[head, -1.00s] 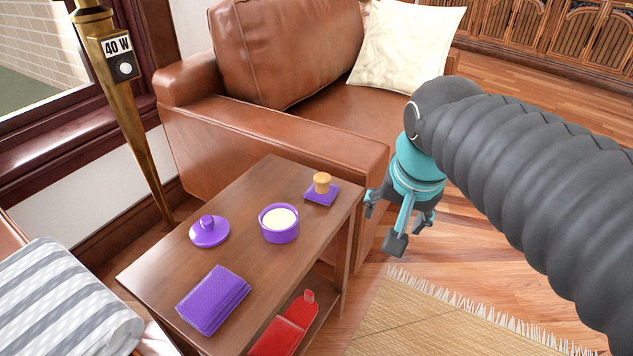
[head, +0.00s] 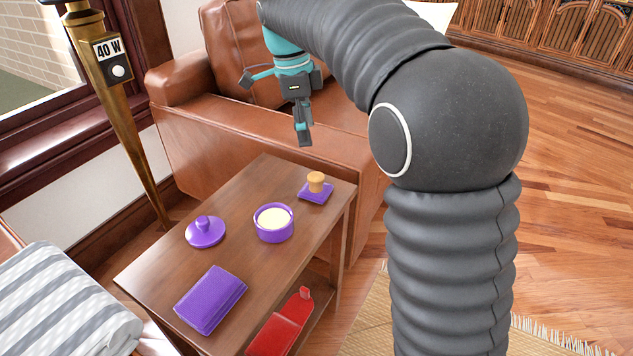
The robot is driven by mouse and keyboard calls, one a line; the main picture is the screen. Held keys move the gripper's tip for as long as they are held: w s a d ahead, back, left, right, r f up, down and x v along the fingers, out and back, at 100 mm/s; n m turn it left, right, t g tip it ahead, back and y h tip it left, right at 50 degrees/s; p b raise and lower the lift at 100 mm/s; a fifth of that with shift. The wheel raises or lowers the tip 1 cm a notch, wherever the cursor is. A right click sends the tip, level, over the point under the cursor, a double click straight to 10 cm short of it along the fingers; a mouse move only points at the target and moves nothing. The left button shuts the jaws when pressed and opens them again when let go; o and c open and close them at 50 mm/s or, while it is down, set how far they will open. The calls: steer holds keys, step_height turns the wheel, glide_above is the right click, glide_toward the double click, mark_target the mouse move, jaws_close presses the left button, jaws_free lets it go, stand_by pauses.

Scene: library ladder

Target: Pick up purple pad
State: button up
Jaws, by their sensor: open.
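A thick purple pad (head: 211,299), flat and folded or layered in look, lies on the near left part of the brown side table (head: 262,277). A smaller purple square (head: 316,197) lies at the table's far right corner with a tan cork-like piece (head: 316,181) on it. I cannot tell from looks alone which one the task names. My gripper (head: 275,107) is open and empty, fingers spread, raised in front of the brown armchair and beyond the table's far end. It appears apart from both purple things.
A purple bowl with cream contents (head: 273,222) and a purple lid with a knob (head: 205,232) stand mid-table. A red case (head: 283,325) lies on the lower shelf. The armchair (head: 245,150) borders the table's far end; a brass post (head: 130,120) stands left.

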mark_target(316, 176)
steer(key=f, duration=0.4)
steer(key=d+f+b, duration=0.1)
steer(key=f, duration=0.3)
steer(key=d+f+b, duration=0.1)
steer(key=f, duration=0.4)
steer(key=shift+s+f, duration=0.1)
steer(key=c, duration=1.2)
